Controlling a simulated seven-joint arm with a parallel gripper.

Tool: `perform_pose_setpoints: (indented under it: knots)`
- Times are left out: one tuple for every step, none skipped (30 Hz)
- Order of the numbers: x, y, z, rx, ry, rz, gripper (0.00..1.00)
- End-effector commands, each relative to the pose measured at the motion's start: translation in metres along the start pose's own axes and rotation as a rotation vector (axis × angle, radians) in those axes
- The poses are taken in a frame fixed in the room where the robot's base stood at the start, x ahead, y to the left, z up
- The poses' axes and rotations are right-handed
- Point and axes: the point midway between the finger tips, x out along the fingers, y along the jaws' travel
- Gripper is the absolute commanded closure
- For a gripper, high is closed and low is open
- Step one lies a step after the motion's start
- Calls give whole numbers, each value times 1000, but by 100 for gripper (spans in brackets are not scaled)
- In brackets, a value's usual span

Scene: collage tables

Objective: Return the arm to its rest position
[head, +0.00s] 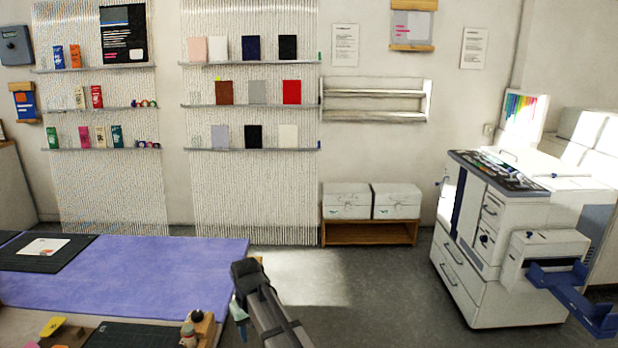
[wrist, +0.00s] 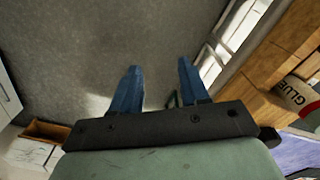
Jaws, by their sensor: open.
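My gripper shows in the wrist view (wrist: 158,85) with its two blue fingers apart and nothing between them. It hangs over bare grey floor. In the head view my arm rises from the bottom edge beside the right end of the table with the purple mat (head: 130,275); part of a blue finger (head: 238,310) shows there, and the rest of the gripper is hidden or too small to tell.
A dark cutting mat (head: 80,252) with a white card (head: 44,246) lies on the table. A white copier (head: 480,245) stands at the right. Two white boxes (head: 346,201) sit on a low wooden shelf (head: 368,233) at the back. A glue container (wrist: 300,95) is near the wrist view's right edge. The floor (head: 360,285) between is clear.

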Motion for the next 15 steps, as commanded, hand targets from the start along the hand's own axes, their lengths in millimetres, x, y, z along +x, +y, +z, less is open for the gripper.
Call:
perform_pose_setpoints:
  knots:
    - [17,22,18,37,-4,0,55]
    - [26,34,26,57,-4,0,55]
    - [38,50,35,83,-4,0,55]
    - [46,60,43,102,-4,0,55]
    - [55,71,52,123,-4,0,55]
    - [66,85,63,149,-3,0,55]
    - [74,95,71,168,-4,0,55]
    - [81,105,80,188,-3,0,55]
    - [91,118,93,214,-4,0,55]
    - [98,127,102,234,-2,0,55]
    - [106,136,112,253,-3,0,55]
    - [115,146,125,279,-2,0,55]
    - [122,155,135,298,-3,0,55]
    - [128,162,145,317,-2,0,55]
    - [137,171,159,342,-2,0,55]
